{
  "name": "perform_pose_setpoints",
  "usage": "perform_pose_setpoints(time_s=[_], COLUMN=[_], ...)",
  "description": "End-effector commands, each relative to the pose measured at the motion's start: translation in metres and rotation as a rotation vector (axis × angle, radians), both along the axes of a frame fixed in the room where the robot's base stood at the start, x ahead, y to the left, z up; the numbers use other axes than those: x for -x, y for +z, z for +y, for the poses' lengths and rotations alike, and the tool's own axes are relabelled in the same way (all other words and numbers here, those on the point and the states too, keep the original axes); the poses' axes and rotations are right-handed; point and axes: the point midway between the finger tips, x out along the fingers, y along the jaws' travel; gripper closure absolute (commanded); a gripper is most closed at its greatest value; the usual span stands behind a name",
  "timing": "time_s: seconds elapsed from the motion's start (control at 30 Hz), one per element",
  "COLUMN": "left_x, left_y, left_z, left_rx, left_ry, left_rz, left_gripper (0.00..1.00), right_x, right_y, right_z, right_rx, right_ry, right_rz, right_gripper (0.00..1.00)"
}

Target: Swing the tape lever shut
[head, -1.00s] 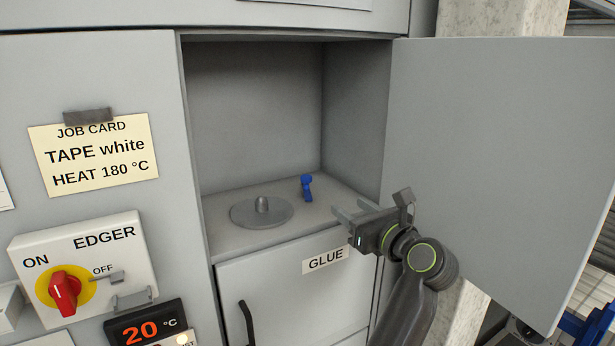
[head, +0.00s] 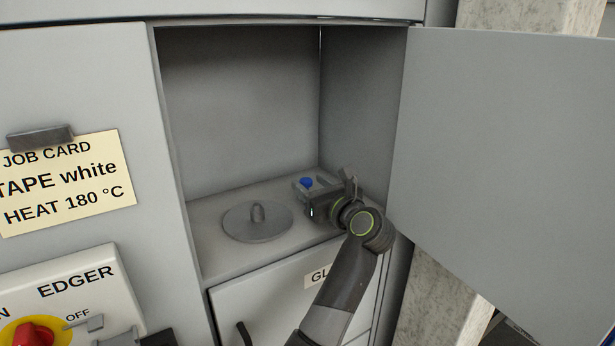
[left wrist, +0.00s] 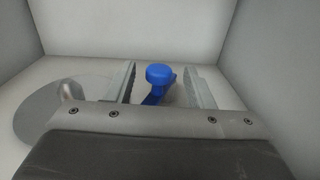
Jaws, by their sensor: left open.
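The blue tape lever (head: 306,182) stands on the floor of the open compartment, right of the round grey disc. My left gripper (head: 308,187) is inside the compartment at the lever, and hides its lower part in the head view. In the left wrist view the blue lever (left wrist: 158,78) with its round knob stands between the two open fingers (left wrist: 160,85). A gap shows on both sides of the knob.
The grey disc with a central peg (head: 257,222) lies left of my gripper. The compartment door (head: 510,150) stands open at the right. The compartment's right wall is close to my gripper. A GLUE drawer front (head: 255,300) is below.

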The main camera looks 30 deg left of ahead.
Motion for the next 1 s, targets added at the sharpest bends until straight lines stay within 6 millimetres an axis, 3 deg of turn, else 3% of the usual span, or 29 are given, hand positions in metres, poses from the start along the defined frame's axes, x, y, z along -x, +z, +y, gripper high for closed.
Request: perform_pose_setpoints(time_s=[0.37, 0.73, 1.0], left_x=[-0.0006, -0.0006, -0.0036], left_y=[-0.0004, -0.0003, -0.0005], left_z=[0.003, 0.0029, 0.0034], left_rx=[-0.001, -0.001, -0.001], left_ry=[0.0, 0.0, -0.007], left_rz=[0.001, 0.001, 0.0], left_gripper=[0.52, 1.0, 1.0], right_x=[0.0111, 0.0104, 0.0065], right_y=[0.0005, 0.0007, -0.0001], right_z=[-0.0005, -0.0025, -0.0025], right_rx=[0.0, 0.003, 0.002], right_ry=[-0.003, -0.002, -0.001], right_rz=[0.016, 0.015, 0.01], right_gripper=[0.72, 0.72, 0.72])
